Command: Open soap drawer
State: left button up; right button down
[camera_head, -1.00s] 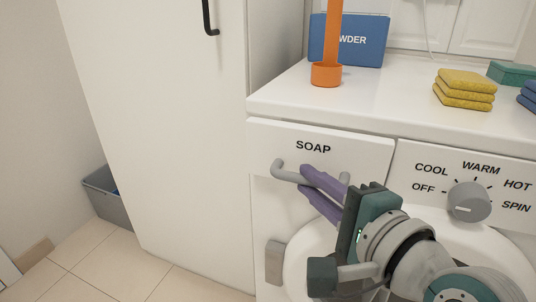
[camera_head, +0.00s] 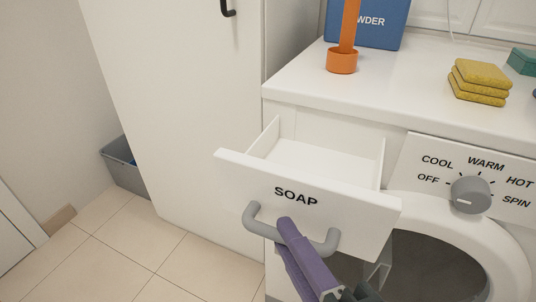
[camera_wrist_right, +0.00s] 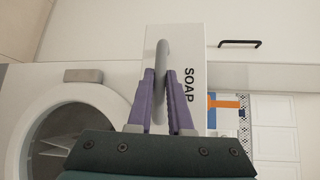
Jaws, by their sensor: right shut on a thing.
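The soap drawer (camera_head: 362,217), white and lettered SOAP, stands pulled out from the white washing machine, and its inside looks empty. Its grey bar handle (camera_head: 252,222) runs across the front. My right gripper (camera_head: 288,236), with purple fingers, is shut on this handle near its middle. In the right wrist view the two fingers (camera_wrist_right: 162,84) lie on either side of the grey handle (camera_wrist_right: 162,58), with the drawer front (camera_wrist_right: 190,48) behind. My left gripper is in neither view.
A grey dial (camera_head: 471,194) sits right of the drawer, above the round door opening (camera_head: 430,265). On the top stand an orange scoop-like thing (camera_head: 342,62), a blue powder box (camera_head: 372,24) and folded yellow cloths (camera_head: 480,82). A tall white cabinet (camera_head: 175,110) stands left.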

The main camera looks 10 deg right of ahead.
jog(key=c, duration=0.8)
grip_release()
jog(key=shift+c, duration=0.2)
jog(key=p+v, duration=0.1)
jog(key=v, duration=0.9)
jog(key=shift+w, duration=0.1)
